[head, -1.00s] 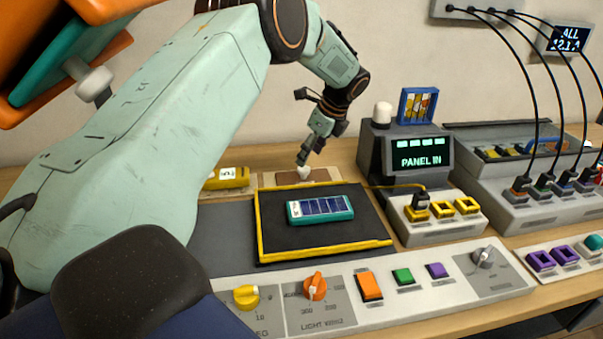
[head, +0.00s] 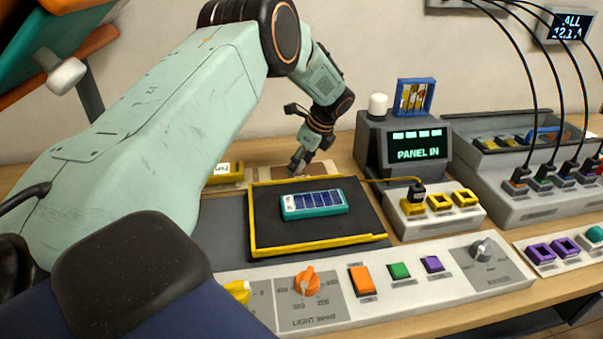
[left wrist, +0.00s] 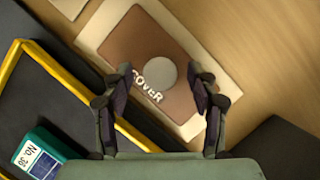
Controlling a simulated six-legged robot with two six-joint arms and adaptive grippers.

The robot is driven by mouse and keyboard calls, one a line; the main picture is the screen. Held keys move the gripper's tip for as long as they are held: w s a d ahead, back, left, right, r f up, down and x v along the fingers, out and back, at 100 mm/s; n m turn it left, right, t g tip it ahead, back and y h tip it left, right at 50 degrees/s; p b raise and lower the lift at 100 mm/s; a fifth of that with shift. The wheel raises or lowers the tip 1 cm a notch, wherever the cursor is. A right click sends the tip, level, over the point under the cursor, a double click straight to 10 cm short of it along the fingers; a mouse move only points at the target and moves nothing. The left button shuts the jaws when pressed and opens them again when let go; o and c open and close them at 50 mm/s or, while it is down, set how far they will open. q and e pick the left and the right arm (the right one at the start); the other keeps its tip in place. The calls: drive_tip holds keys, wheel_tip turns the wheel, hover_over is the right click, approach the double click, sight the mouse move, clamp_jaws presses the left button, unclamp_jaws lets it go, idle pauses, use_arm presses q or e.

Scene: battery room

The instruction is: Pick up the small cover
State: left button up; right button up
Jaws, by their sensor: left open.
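The small cover (left wrist: 154,72) is a round grey disc in the left wrist view, lying on a brown pad (left wrist: 128,40) marked COVER with a pale border. My left gripper (left wrist: 164,84) is open, with one finger on each side of the disc in the picture. I cannot tell the height of the fingertips over the pad. In the head view my left gripper (head: 298,166) points down at the pad behind the black tray, and it hides the cover there. My right gripper is not in view.
A black tray with a yellow rim (head: 318,243) holds a teal solar panel (head: 314,204) just in front of the pad. A yellow device (head: 226,173) lies left of the pad. A grey unit with a PANEL IN screen (head: 414,150) stands to the right. Switch panels line the front.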

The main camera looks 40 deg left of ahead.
use_arm(q)
drive_tip(key=shift+s+a+f, duration=0.2)
drive_tip(key=shift+a+f, duration=0.1)
drive_tip(key=shift+a, duration=0.4)
drive_tip(key=shift+c, duration=0.5)
drive_tip(key=shift+w+d+r, duration=0.2)
drive_tip(key=shift+d, duration=0.35)
drive_tip(key=c, duration=0.4)
drive_tip(key=shift+s+a+f, duration=0.1)
drive_tip(key=shift+s+a, duration=0.1)
drive_tip(key=shift+a, duration=0.2)
drive_tip(key=c, duration=0.5)
drive_tip(key=shift+d, duration=0.15)
clamp_jaws()
drive_tip(key=shift+w+d, duration=0.1)
